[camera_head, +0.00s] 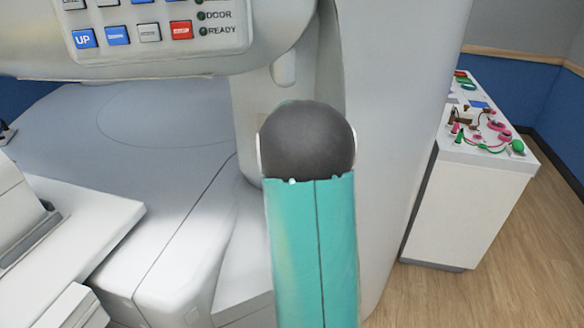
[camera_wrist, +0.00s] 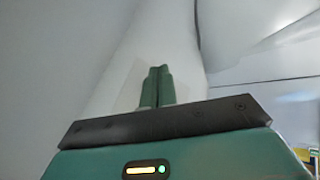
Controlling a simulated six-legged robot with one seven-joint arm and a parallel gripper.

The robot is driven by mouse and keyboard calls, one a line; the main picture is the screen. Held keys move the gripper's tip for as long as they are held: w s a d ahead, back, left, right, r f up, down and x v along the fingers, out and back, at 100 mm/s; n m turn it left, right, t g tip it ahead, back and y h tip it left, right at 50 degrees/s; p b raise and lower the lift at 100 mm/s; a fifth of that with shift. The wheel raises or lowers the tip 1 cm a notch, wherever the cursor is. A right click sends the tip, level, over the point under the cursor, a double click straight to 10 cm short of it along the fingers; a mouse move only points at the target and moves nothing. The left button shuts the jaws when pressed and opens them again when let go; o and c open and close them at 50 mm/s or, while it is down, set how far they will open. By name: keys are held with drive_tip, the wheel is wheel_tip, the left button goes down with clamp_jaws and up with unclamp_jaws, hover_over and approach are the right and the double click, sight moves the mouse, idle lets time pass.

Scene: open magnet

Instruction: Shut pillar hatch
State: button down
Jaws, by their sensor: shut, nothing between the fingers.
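The white pillar (camera_head: 385,130) stands in the middle of the head view, behind my teal arm with its dark rounded joint. It also fills the middle of the wrist view (camera_wrist: 178,45). My gripper (camera_wrist: 159,70) shows in the wrist view as two green fingers held together, empty, pointing towards the pillar. A paler patch lies on the pillar just behind the fingers; I cannot tell whether it is the hatch or whether the fingers touch it. In the head view my arm hides the gripper and part of the pillar.
A control panel (camera_head: 160,28) with coloured buttons hangs at the upper left. The white scanner base (camera_head: 170,245) and a padded white table (camera_head: 80,215) fill the left. A white cabinet (camera_head: 465,210) with cables on top stands right. Wooden floor (camera_head: 500,275) is clear there.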

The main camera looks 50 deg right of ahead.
drive_tip(key=s+a+r, duration=0.2)
drive_tip(key=s+r, duration=0.4)
drive_tip(key=r, duration=0.2)
